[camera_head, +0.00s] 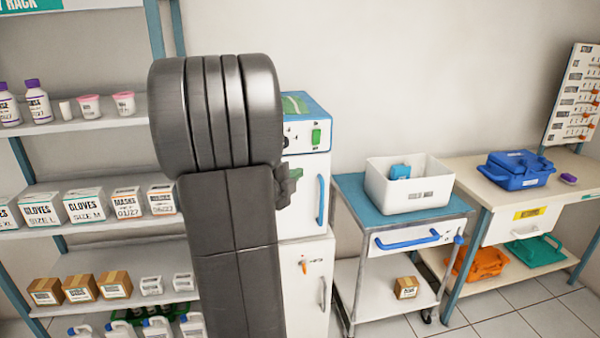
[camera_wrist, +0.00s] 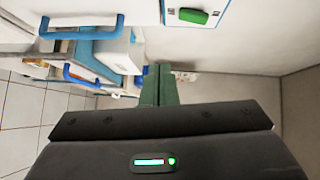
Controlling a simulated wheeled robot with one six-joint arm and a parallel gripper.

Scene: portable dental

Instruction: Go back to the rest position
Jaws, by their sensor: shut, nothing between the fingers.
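My gripper (camera_wrist: 160,84) shows in the wrist view, its dark green fingers closed together with nothing between them. It is held up in the air, with the white cabinet and the trolley beyond it. In the head view my dark grey arm stands upright in the middle and hides most of the gripper; only a small dark part shows at the arm's right edge, in front of the white cabinet (camera_head: 303,262). I cannot tell from these views whether the gripper touches the cabinet.
A trolley (camera_head: 352,187) with a white bin (camera_head: 386,197) stands right of the cabinet. Beyond it is a table (camera_head: 463,177) with a blue case (camera_head: 517,171). A stocked shelf rack (camera_head: 85,122) is at left. Tiled floor (camera_head: 540,318) shows at lower right.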

